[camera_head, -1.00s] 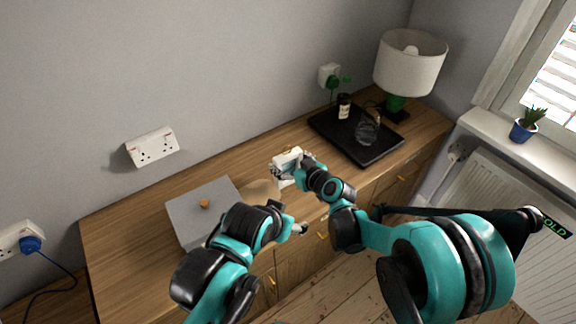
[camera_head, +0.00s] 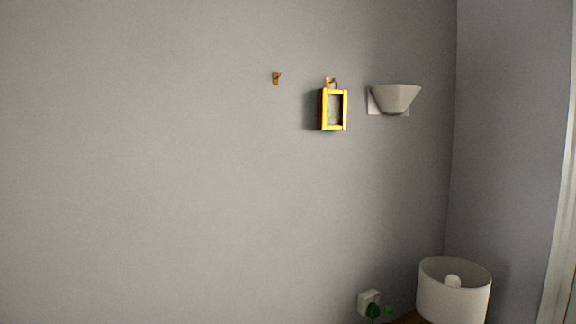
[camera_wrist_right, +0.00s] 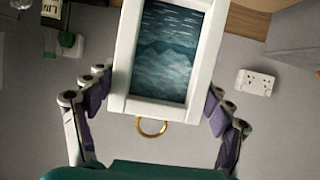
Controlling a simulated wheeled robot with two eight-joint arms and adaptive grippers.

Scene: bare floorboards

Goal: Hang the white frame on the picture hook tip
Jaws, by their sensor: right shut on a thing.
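My right gripper (camera_wrist_right: 160,88) is shut on the white frame (camera_wrist_right: 125,55), with a finger on each side of it. The frame holds a blue-grey sea picture and fills the top middle of the right wrist view. A brass ring (camera_wrist_right: 152,127) sticks out from its edge nearest my wrist. In the head view a small brass hook (camera_head: 277,78) is on the grey wall, with nothing on it. My right gripper and the white frame are outside the head view. My left gripper is in neither current view.
A yellow frame (camera_head: 325,128) hangs on another hook (camera_head: 330,83), right of the bare one. A wall light (camera_head: 396,97) is further right. The wall left of the bare hook is clear.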

